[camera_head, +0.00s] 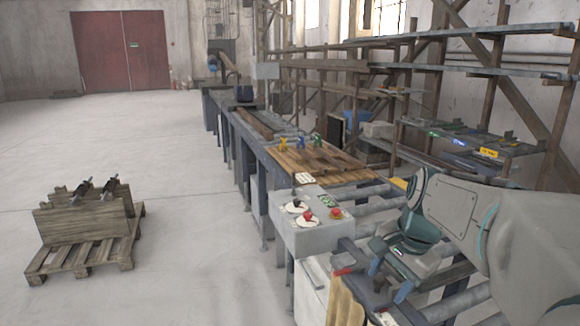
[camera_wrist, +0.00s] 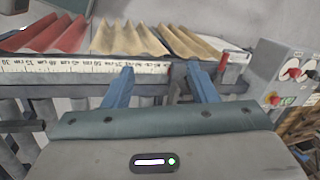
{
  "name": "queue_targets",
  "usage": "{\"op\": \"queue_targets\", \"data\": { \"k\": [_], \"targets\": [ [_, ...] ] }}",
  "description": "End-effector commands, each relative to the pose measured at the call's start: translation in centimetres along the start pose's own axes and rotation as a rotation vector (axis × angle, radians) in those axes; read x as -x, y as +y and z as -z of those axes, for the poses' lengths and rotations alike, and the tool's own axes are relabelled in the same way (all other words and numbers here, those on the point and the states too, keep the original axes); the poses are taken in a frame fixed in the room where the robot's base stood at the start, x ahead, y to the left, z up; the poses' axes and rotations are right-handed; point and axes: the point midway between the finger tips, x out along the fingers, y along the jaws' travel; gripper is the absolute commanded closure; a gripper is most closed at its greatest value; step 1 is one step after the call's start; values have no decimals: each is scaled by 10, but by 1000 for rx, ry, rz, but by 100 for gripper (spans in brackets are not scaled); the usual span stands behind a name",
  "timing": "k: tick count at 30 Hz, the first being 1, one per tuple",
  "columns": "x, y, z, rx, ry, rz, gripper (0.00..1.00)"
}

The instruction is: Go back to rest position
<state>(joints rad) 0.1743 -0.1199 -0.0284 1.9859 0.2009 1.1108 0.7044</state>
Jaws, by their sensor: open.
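My gripper (camera_head: 389,280) is at the lower right of the head view, above the near end of the roller conveyor, with its blue fingers pointing down. In the wrist view my gripper (camera_wrist: 160,70) has its two blue fingers spread apart with nothing held between them. The fingertips show in front of a ruler strip (camera_wrist: 60,66). Whether they touch anything there, I cannot tell.
A grey control box (camera_head: 312,228) with red buttons stands left of my arm; it also shows in the wrist view (camera_wrist: 285,75). Red and tan corrugated sheets (camera_wrist: 125,40) lie behind the ruler. Shelving (camera_head: 470,135) is at right. Open floor lies left, with a pallet (camera_head: 85,255).

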Motion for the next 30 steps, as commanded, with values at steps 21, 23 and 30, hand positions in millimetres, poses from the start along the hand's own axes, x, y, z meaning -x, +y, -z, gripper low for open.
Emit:
{"op": "queue_targets", "data": {
  "k": [21, 23, 30],
  "targets": [
    [-32, 108, -112, 999, 181, -75, 48],
    [-33, 109, -112, 1011, 182, -77, 48],
    [-33, 109, -112, 1011, 182, -77, 48]
  ]
}}
